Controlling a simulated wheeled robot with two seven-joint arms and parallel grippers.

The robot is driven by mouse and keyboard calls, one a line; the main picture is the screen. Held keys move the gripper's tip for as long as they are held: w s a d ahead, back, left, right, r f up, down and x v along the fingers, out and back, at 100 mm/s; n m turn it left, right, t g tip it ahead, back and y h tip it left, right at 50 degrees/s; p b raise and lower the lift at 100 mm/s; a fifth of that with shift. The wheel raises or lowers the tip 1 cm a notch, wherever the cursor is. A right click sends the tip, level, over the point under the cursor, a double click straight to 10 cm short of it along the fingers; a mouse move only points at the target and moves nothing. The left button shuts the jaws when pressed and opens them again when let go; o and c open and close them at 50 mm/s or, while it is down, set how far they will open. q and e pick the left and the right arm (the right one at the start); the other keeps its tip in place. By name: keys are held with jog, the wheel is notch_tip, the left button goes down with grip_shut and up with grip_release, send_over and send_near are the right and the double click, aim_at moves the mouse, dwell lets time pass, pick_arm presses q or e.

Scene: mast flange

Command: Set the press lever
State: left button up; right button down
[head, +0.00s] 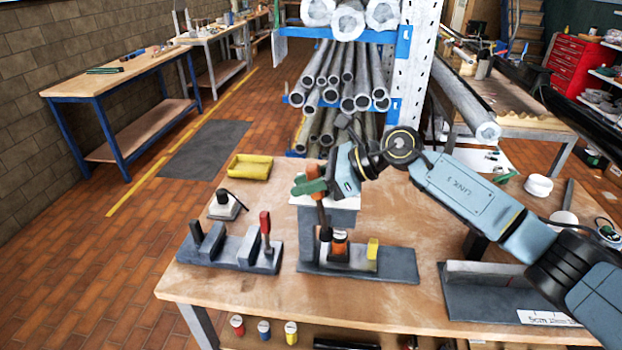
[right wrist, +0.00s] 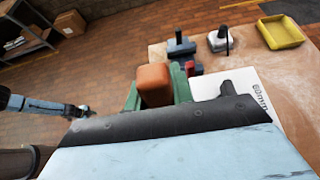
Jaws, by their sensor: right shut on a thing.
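The press (head: 345,216) stands on a dark base plate (head: 390,268) at the middle of the workbench, with an orange part and a yellow block low on it. My right gripper (head: 310,186) is at the upper left of the press, its green fingers shut on the press lever. In the right wrist view the lever's orange-brown grip (right wrist: 155,84) sits between the green fingers of the right gripper (right wrist: 157,92). The lever's lower part is partly hidden in the head view. My left arm's end, with the left gripper (right wrist: 80,111), shows small in the right wrist view; its jaws are unclear.
A dark fixture (head: 232,250) with a red-handled clamp stands left of the press. A small white-and-grey device (head: 226,206) and a yellow tray (head: 250,167) lie behind it. An angled dark plate (head: 485,295) is at right. A pipe rack (head: 340,85) rises behind the bench.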

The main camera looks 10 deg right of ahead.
jog(key=c, duration=1.2)
grip_release()
jog(key=shift+a, duration=0.1)
jog(key=b+v, duration=0.2)
jog(key=v, duration=1.1)
jog(key=shift+b, duration=0.35)
jog(key=shift+r, duration=0.1)
